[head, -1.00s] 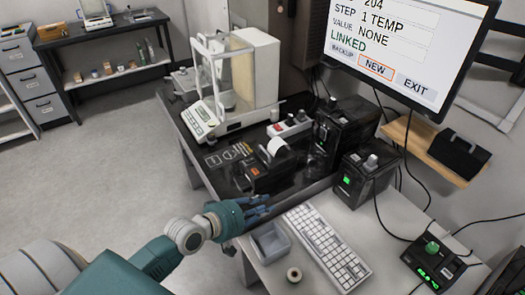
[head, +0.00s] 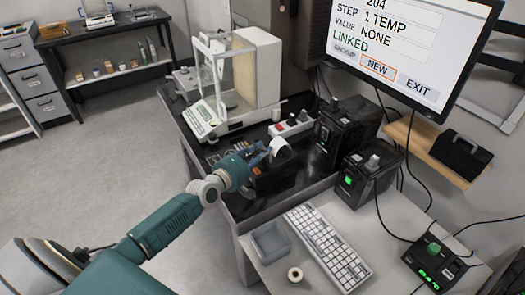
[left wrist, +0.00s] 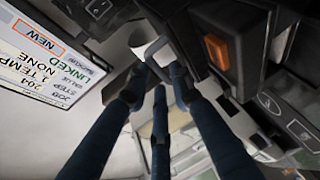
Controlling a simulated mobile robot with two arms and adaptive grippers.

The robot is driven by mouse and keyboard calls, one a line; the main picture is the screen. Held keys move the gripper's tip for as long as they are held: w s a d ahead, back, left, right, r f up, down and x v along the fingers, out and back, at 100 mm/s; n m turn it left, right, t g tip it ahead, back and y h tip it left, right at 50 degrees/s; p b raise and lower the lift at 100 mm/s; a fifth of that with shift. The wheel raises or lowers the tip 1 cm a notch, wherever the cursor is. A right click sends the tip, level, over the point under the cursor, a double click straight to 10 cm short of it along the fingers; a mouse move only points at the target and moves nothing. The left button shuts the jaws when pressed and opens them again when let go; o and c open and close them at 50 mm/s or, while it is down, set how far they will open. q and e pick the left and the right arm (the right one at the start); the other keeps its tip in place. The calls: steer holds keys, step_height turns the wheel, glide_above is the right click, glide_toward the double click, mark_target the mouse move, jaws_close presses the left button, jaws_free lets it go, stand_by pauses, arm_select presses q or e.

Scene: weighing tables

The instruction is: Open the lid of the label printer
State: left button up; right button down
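The label printer (head: 278,180) is a small black box on the dark weighing table. A curl of white paper (head: 280,150) stands at its top. My left gripper (head: 262,154) is over the printer's upper left side, fingers pointing toward the paper, and hides part of the top. In the left wrist view my blue fingers (left wrist: 157,82) are spread, with a pale loop-like piece (left wrist: 157,48) just beyond their tips. The printer's black body (left wrist: 240,22) with an orange button (left wrist: 217,50) is beside them. I cannot tell whether a finger touches the printer. My right gripper is not in view.
A balance with a glass draft shield (head: 235,80) stands behind left. A power strip (head: 291,125) and black boxes (head: 345,130) are close behind and right. A keyboard (head: 327,245), grey bin (head: 270,242) and tape roll (head: 295,274) lie in front.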

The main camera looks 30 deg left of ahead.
arm_select(q)
steer(key=shift+w+d, duration=0.1)
steer(key=shift+w, duration=0.35)
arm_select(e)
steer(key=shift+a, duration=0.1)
arm_select(q)
steer(key=shift+c, duration=0.2)
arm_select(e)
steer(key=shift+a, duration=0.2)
arm_select(q)
jaws_close()
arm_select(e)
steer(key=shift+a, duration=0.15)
